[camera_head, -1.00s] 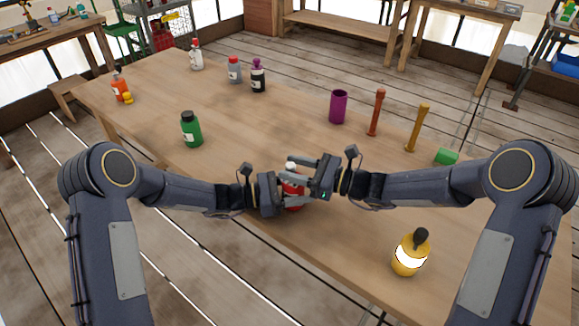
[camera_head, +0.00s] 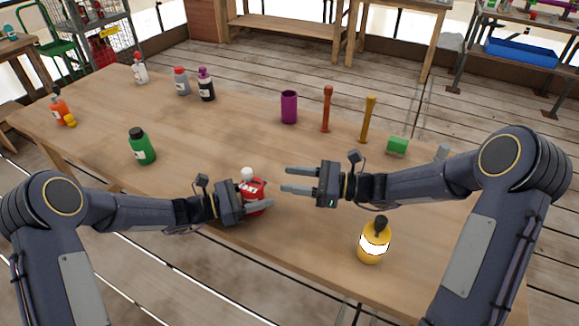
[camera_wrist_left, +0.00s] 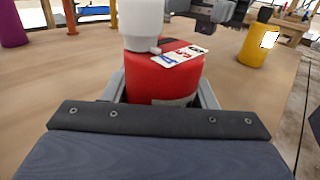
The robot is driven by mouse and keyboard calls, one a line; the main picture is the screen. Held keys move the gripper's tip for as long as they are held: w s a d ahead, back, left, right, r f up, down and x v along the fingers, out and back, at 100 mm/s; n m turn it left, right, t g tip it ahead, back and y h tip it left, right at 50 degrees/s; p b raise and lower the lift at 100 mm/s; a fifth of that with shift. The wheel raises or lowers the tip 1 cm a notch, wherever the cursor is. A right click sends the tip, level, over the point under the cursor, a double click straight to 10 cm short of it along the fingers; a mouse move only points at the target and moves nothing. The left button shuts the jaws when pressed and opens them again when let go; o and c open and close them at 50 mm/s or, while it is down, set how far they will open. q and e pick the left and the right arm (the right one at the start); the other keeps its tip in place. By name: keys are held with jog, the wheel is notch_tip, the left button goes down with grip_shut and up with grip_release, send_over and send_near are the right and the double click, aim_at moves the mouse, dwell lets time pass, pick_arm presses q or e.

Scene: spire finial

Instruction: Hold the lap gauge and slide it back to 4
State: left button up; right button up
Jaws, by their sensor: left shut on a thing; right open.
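The lap gauge appears to be a red, bottle-like body (camera_head: 255,190) with a white top (camera_head: 247,174), upright near the table's front edge. In the left wrist view, the red body (camera_wrist_left: 160,80) carries a white number strip (camera_wrist_left: 180,56). A small white nub beside the white top (camera_wrist_left: 140,22) is near the strip's blue 4; the other digits are hard to read. My left gripper (camera_head: 262,208) is shut around the red body. My right gripper (camera_head: 284,180) is open and empty, to the right of the gauge and apart from it.
A yellow bottle (camera_head: 373,243) stands at the front right and a green bottle (camera_head: 142,146) to the left. A purple cup (camera_head: 289,107), two upright posts (camera_head: 327,108) and a green block (camera_head: 397,145) stand farther back. The table's middle is clear.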

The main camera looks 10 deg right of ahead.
pick_arm(q)
jog(key=o, duration=1.1)
